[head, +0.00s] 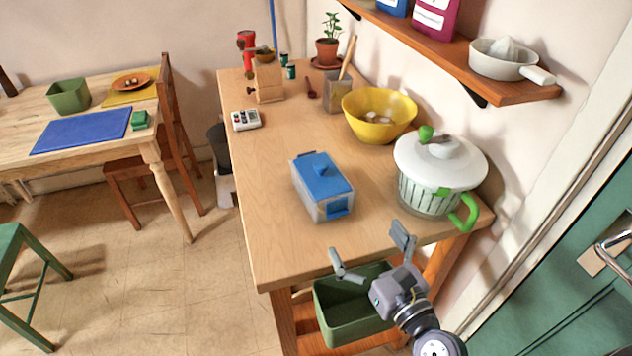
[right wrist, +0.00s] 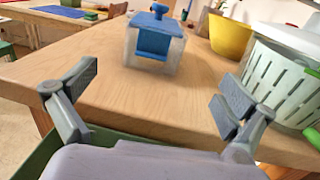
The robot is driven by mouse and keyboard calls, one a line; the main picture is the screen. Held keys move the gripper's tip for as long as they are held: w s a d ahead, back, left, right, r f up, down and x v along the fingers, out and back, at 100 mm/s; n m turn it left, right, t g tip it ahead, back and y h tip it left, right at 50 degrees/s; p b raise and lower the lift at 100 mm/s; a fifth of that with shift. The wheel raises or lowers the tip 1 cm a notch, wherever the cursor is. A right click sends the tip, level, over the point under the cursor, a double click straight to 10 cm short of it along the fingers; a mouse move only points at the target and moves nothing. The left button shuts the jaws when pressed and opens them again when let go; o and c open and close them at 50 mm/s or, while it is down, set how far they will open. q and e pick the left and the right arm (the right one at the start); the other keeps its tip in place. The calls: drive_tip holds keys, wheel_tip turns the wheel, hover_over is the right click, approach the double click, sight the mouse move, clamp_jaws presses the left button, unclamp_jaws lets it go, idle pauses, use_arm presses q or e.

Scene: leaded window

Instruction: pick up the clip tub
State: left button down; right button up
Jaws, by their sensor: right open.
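The clip tub is a clear box with a blue lid and blue clips (head: 322,186). It stands on the wooden counter (head: 270,225), towards its near end. In the right wrist view the tub (right wrist: 154,46) is ahead, at the top middle. My right gripper (head: 374,248) is open and empty in front of the counter's near edge, short of the tub and to its lower right. In the right wrist view its fingers (right wrist: 155,92) are spread wide with bare counter between them and the tub. My left gripper is not in view.
A white salad spinner with a green handle (head: 440,168) stands right of the tub, and a yellow bowl (head: 378,118) behind it. A green bin (head: 340,315) is below the counter's near edge. Counter left of the tub is clear. A shelf (head: 450,55) overhangs the back right.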

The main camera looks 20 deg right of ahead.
sight(342, 206)
drive_tip(key=w, duration=0.3)
drive_tip(key=w+p, duration=0.1)
drive_tip(key=shift+w+a+r, duration=0.3)
drive_tip(key=shift+a+r, duration=0.05)
drive_tip(key=shift+r, duration=0.05)
drive_tip(key=w, duration=0.5)
drive_tip(key=shift+a+f+p, duration=0.2)
drive_tip(key=shift+a+p, duration=0.2)
drive_tip(key=shift+w, duration=0.4)
drive_tip(key=shift+w+a, duration=0.2)
drive_tip(key=shift+w, duration=0.1)
drive_tip(key=w, duration=0.1)
drive_tip(key=w+a+p, duration=0.1)
drive_tip(key=w, duration=0.1)
drive_tip(key=shift+w+f, duration=0.15)
drive_tip(key=shift+w, duration=0.15)
drive_tip(key=shift+w+f, duration=0.1)
drive_tip(key=shift+w, duration=0.4)
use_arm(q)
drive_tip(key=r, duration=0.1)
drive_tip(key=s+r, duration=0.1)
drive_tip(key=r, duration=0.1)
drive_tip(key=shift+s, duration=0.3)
use_arm(e)
drive_tip(key=shift+s, duration=0.1)
drive_tip(key=shift+c, duration=0.5)
drive_tip(key=c, duration=1.1)
